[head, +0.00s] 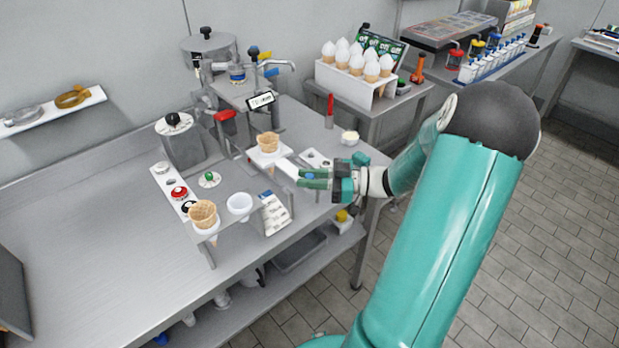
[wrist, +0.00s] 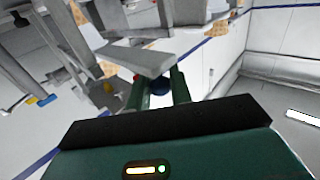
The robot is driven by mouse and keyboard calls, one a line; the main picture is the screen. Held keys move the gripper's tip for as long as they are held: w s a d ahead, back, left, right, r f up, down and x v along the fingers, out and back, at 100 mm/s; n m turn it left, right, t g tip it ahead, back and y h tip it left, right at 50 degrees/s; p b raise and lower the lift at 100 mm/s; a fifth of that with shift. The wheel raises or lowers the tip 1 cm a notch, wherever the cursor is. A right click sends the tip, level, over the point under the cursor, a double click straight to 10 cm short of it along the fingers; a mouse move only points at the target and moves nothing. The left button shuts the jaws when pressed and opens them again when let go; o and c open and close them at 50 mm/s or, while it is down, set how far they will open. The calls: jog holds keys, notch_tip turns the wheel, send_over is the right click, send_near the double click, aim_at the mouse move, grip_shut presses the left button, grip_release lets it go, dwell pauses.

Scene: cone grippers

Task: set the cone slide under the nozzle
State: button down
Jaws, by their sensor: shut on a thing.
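The cone slide (head: 266,156) is a pale plate with a waffle cone (head: 268,142) standing upright in it. My gripper (head: 303,177) is shut on the slide's near right end, at the table's right part. In the wrist view my gripper (wrist: 160,78) has its two green fingers at the slide's grey end (wrist: 140,58).
A second waffle cone (head: 202,213) stands in a holder at the table's front edge, beside a white cup (head: 240,205). A control strip (head: 178,190) with coloured buttons is to the left. A white rack (head: 352,82) of filled cones stands at the back. The left tabletop is clear.

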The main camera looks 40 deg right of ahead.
aim_at(290, 168)
jog(key=w, duration=0.8)
jog(key=shift+w+a, duration=0.1)
jog(key=c, duration=1.3)
grip_release()
jog(key=v, duration=1.4)
jog(key=shift+a, duration=0.15)
